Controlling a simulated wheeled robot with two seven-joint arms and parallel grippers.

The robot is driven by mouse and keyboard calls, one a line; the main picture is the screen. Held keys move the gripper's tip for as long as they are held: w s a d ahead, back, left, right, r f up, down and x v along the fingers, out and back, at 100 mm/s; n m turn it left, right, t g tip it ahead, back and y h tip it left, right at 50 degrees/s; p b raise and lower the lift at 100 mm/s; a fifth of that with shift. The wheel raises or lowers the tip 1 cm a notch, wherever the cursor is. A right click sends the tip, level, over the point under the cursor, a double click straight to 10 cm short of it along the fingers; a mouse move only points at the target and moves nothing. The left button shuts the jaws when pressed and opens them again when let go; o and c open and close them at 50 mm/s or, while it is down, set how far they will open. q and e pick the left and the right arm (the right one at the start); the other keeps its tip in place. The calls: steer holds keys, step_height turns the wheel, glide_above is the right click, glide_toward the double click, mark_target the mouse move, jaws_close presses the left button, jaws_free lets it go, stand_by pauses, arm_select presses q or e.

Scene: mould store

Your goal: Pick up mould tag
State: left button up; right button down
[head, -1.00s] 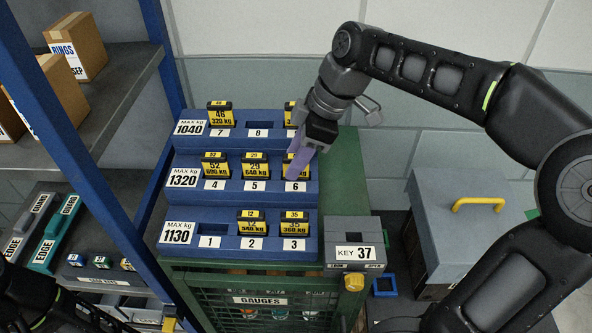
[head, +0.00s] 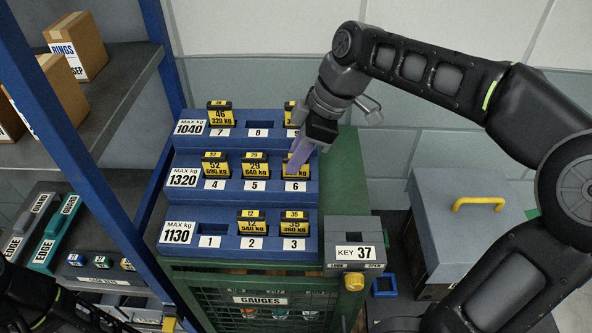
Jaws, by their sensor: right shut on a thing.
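My right gripper (head: 297,160) reaches down from the upper right to slot 6 of the middle tier of the blue stepped rack (head: 165,232). Its purple fingers are shut on the yellow and black mould tag (head: 291,171) there. The fingers cover much of that tag, so its number cannot be read. The tag appears still in or just at its slot. Other tags stand upright: 46 (head: 220,114) in slot 7, 52 (head: 215,165) in slot 4, 29 (head: 255,165) in slot 5, 12 (head: 252,222) in slot 2, 35 (head: 293,222) in slot 3. My left gripper does not show.
Slots 1 and 8 are empty. A tag (head: 290,113) at the top right is partly hidden by my arm. A grey KEY 37 box (head: 350,231) stands right of the rack. A blue shelf post (head: 75,150) rises at left. A grey chest (head: 455,225) stands at right.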

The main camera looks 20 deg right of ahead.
step_height(320, 180, up, 7)
steer(key=shift+w+r, duration=0.1)
steer(key=shift+r+p, duration=0.45)
steer(key=shift+r, duration=0.5)
steer(key=shift+r+p, duration=0.45)
steer(key=shift+r, duration=0.05)
steer(key=shift+r+p, duration=0.95)
